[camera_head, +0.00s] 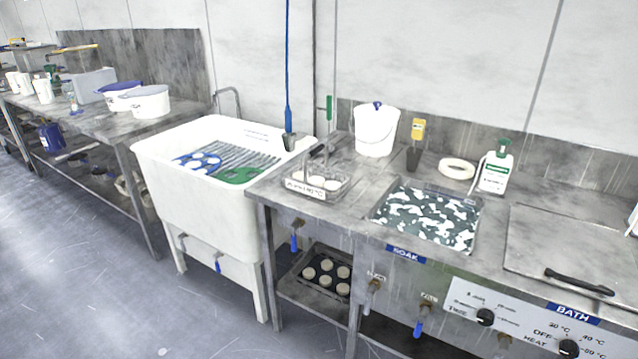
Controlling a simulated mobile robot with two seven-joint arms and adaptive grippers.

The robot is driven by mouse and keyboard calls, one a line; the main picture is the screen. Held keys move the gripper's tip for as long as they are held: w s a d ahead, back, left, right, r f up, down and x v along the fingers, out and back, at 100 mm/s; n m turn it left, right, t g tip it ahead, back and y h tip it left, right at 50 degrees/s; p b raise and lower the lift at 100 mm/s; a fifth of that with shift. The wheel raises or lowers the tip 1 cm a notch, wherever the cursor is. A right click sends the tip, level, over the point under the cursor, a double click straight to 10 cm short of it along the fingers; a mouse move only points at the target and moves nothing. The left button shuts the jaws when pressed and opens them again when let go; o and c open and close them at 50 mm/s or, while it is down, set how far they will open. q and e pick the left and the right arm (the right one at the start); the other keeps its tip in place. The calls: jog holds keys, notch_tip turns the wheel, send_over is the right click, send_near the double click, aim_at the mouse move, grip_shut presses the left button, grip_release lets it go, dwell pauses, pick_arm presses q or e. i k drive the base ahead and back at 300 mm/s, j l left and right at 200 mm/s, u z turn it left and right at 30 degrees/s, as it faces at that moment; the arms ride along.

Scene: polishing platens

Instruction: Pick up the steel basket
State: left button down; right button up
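The steel basket (318,182) is a small open wire basket holding several pale round discs. It stands on the steel counter beside the white sink's right edge, with a white label on its front. Thin bars rise above it, and I cannot tell clearly whether they form its handle. Neither of my grippers shows in the head view.
A white sink (205,218) with a blue and green rack stands left of the basket. A soak bath (428,217) is sunk into the counter to the right. A white bucket (376,132), a yellow-topped tool (416,143), a white ring (457,169) and a bottle (495,172) stand behind.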

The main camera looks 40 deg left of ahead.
aim_at(304, 187)
jog(key=j+z, duration=1.15)
jog(key=k+j+z, duration=0.1)
jog(key=j+z, duration=0.25)
